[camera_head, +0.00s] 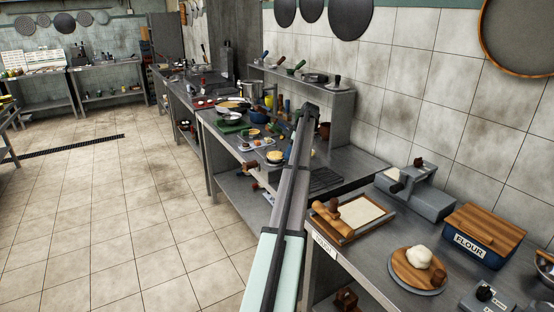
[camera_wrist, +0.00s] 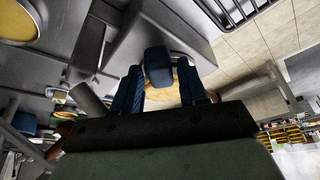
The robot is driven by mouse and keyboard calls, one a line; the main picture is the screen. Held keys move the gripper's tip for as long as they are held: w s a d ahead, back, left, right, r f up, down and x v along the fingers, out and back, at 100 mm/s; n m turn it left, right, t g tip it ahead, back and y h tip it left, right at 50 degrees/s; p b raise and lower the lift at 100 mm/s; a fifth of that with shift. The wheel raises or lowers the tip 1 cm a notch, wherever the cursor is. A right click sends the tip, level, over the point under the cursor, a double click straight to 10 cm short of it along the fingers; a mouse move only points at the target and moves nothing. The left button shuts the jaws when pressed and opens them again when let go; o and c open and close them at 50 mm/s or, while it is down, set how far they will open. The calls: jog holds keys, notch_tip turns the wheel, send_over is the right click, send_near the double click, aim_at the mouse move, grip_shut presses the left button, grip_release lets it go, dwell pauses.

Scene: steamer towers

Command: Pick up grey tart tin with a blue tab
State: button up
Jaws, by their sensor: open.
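In the wrist view a dark blue block (camera_wrist: 158,66), which looks like a tab, shows between the two dark blue fingers of my gripper (camera_wrist: 160,88). A tan round surface (camera_wrist: 176,98) shows just behind it, mostly hidden by the fingers and gripper body. The fingers stand apart, on either side of the block; I cannot tell whether they touch it. In the head view a small round tin with a pale filling (camera_head: 275,157) sits near the front edge of the middle counter, beside my arm. My gripper is not clear there.
Another round tin with yellow filling (camera_wrist: 20,20) is at the wrist view's upper left. In the head view a green board (camera_head: 232,126), pans and a pot (camera_head: 251,89) crowd the counter farther back. A wall shelf (camera_head: 310,84) runs behind. A dark rack (camera_head: 325,179) lies to the right.

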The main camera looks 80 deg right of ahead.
grip_shut()
dwell(0.3)
dwell(0.3)
jog(key=shift+r, duration=0.6)
notch_tip(320, 180, up, 3)
jog(key=shift+f, duration=0.2)
jog(key=s+d, duration=0.1)
jog(key=s, duration=1.7)
jog(key=shift+d+f, duration=0.15)
jog(key=shift+d, duration=0.15)
